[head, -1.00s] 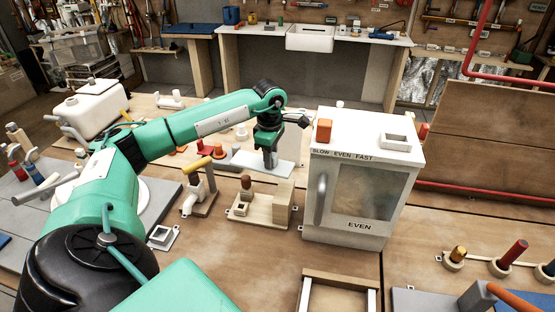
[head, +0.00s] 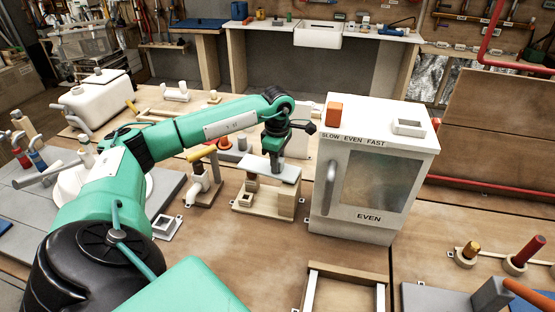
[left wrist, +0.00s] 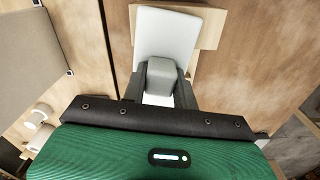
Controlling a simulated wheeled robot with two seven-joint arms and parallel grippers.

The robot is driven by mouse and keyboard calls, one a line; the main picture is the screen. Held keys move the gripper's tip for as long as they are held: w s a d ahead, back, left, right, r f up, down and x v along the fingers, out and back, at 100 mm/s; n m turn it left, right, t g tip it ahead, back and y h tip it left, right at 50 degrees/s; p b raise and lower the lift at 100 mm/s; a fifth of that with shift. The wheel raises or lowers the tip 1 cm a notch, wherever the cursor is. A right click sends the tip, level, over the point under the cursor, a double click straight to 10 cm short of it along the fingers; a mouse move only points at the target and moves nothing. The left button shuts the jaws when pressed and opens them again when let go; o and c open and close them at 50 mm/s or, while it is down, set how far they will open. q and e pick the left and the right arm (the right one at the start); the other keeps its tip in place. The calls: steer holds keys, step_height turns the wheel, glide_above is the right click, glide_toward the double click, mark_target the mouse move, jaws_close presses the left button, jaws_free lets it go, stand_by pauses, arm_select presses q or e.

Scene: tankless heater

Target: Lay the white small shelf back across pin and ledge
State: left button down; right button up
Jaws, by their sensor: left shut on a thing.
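The white small shelf (head: 288,175) is a flat pale slab with a raised grey grip block (left wrist: 160,72), seen in the left wrist view. My left gripper (head: 274,163) is shut on that block, fingers on either side. The slab is level over a wooden stand (head: 268,208), spanning from the pin (head: 252,184) on the left to the tall block that forms the ledge (head: 287,198) on the right. Whether it touches both or hovers just above, I cannot tell. The pin's top is hidden under the shelf. My right gripper is not in view.
A white heater cabinet (head: 370,170) with an orange block (head: 334,112) on top stands close to the stand's right. A yellow-handled valve (head: 203,165) stands to its left. An open wooden frame (head: 345,272) lies in front. Some bench in front of the stand is clear.

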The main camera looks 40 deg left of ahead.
arm_select(q)
steer(key=shift+f+b, duration=0.35)
steer(key=shift+f, duration=0.2)
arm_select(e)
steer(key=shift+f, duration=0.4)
arm_select(q)
steer(key=c, duration=1)
jaws_free()
steer(key=shift+r, duration=0.1)
step_height(320, 180, up, 14)
steer(key=shift+f+b, duration=0.15)
steer(key=shift+b, duration=0.6)
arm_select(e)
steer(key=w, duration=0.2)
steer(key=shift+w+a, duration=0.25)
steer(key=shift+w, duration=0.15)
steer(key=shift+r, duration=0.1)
